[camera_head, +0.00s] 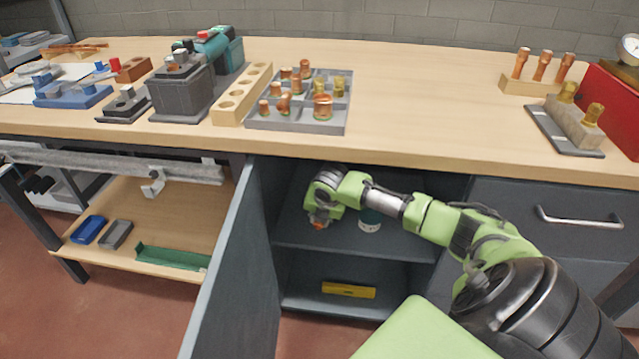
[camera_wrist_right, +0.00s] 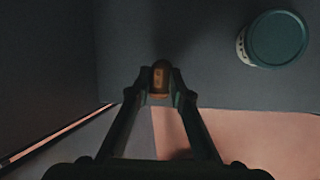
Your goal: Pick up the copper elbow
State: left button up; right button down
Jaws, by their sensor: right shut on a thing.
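My right gripper (camera_wrist_right: 159,92) is shut on a small copper fitting (camera_wrist_right: 160,77), which I take for the copper elbow. It sits between the two fingertips, dim and seen end-on, so its bend is hard to tell. In the head view my right arm reaches into the open cabinet under the bench. There the gripper (camera_head: 320,219) hangs over the upper shelf and an orange-copper bit shows at its tip. In the wrist view the fitting is over or near the grey shelf (camera_wrist_right: 200,60); I cannot tell whether it touches. My left gripper is not in view.
A can with a green lid (camera_wrist_right: 277,38) stands on the shelf near the gripper. The open cabinet door (camera_head: 235,275) is on the left. A yellow item (camera_head: 348,289) lies on the lower shelf. A grey tray (camera_head: 300,124) of copper and brass fittings stands on the bench (camera_head: 420,110).

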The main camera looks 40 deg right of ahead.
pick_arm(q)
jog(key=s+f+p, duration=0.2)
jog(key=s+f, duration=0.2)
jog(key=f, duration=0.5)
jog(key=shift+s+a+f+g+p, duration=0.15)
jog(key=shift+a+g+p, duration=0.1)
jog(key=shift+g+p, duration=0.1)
pick_arm(e)
jog(key=s+a, duration=0.8)
jog(key=s, duration=0.6)
jog(key=shift+s+a, duration=0.2)
jog(key=shift+s, duration=0.15)
